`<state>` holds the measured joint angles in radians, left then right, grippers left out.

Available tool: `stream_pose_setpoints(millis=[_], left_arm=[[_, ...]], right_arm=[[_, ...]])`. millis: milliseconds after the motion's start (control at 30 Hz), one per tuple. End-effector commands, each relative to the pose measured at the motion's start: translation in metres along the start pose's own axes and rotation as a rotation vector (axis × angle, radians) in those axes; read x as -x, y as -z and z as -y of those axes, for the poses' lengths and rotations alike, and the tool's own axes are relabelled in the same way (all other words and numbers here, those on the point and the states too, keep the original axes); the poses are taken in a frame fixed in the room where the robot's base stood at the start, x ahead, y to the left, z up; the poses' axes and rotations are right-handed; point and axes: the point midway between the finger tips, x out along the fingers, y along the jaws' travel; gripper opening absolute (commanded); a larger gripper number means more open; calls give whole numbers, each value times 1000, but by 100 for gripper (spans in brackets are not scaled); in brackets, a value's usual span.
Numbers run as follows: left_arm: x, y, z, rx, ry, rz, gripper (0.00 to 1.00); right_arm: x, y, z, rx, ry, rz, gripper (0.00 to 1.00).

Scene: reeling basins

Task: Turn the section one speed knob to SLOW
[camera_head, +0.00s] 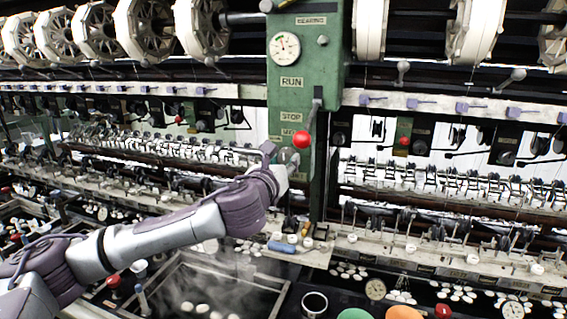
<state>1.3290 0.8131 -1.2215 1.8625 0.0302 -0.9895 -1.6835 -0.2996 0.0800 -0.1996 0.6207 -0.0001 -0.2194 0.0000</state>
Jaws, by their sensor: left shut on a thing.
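A green machine column (297,100) stands in the middle, with a dial gauge and plates reading RUN and STOP. A lever with a red ball (301,139) hangs on its right side. My left arm comes in from the lower left, and my left gripper (289,160) is against the lower front of the column, just below the red ball. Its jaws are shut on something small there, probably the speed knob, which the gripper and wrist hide. I cannot read the knob's pointer or its marks. My right gripper is not in view.
Reels (100,30) run along the top, and rows of thread guides (440,180) flank the column. Below is a steaming basin (225,285) with white cocoons. A blue-handled tool (283,247) lies on the ledge. Cups and bowls stand at the bottom edge.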

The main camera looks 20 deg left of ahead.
Motion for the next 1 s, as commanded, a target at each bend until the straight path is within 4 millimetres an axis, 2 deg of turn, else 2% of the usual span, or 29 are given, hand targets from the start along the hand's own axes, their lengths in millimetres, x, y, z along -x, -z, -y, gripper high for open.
stream_pose_setpoints(millis=[600, 1000], left_arm=[[0, -1, 0, 496, -1, 2, 4], [0, -2, 0, 647, -1, 4, 4]], right_arm=[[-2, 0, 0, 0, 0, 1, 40], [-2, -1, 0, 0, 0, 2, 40]])
